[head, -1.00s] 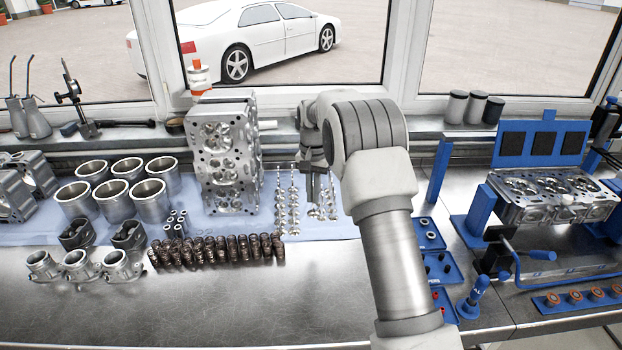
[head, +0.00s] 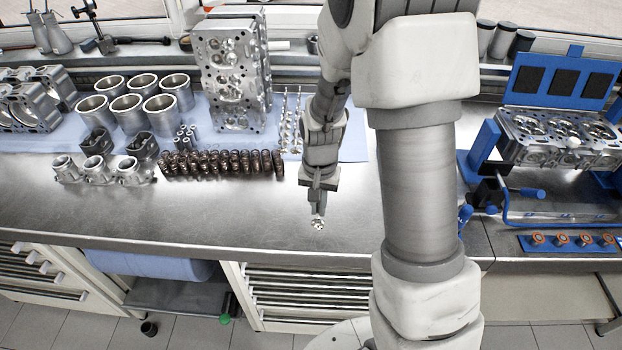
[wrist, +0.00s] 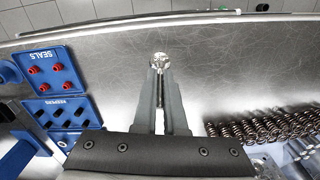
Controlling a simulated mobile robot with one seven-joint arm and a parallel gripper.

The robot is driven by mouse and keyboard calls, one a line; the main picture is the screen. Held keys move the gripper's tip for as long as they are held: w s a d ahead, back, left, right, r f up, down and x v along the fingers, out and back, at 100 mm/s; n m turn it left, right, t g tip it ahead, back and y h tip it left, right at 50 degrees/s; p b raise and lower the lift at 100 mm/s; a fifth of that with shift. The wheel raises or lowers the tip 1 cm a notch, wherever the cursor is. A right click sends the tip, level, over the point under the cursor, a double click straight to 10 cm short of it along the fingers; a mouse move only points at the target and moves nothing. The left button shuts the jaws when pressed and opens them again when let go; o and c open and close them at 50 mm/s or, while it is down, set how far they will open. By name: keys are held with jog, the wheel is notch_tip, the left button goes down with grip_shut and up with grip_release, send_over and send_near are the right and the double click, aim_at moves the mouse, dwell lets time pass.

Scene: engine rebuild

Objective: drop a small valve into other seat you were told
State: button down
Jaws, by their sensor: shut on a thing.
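My gripper (head: 318,204) is shut on a small valve (head: 319,223) and holds it over the bare front part of the steel bench. In the wrist view the valve's round shiny head (wrist: 160,61) sits just beyond the fingertips (wrist: 162,82), with its stem between the fingers. A cylinder head (head: 556,146) lies in a blue fixture (head: 483,145) at the right, well apart from my gripper.
An upright cylinder head (head: 234,80), cylinder liners (head: 128,112) and a row of springs (head: 222,163) stand at the left. Blue trays of seals (wrist: 50,72) and keepers (wrist: 66,117) show in the wrist view. A blue handle (head: 532,193) sticks out before the fixture. The front bench is clear.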

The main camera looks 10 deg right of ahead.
jog(key=shift+s+f+b, duration=0.4)
jog(key=shift+f+b, duration=0.05)
jog(key=shift+f, duration=0.25)
jog(key=shift+s+f+b, duration=0.35)
jog(key=shift+f+b, duration=0.1)
jog(key=shift+f, duration=0.25)
jog(key=shift+s+f+b, duration=0.4)
jog(key=shift+f+b, duration=0.05)
jog(key=shift+f, duration=0.25)
jog(key=shift+f+b, duration=0.55)
jog(key=shift+f, duration=0.05)
jog(key=c, duration=0.9)
grip_release()
jog(key=shift+r, duration=0.1)
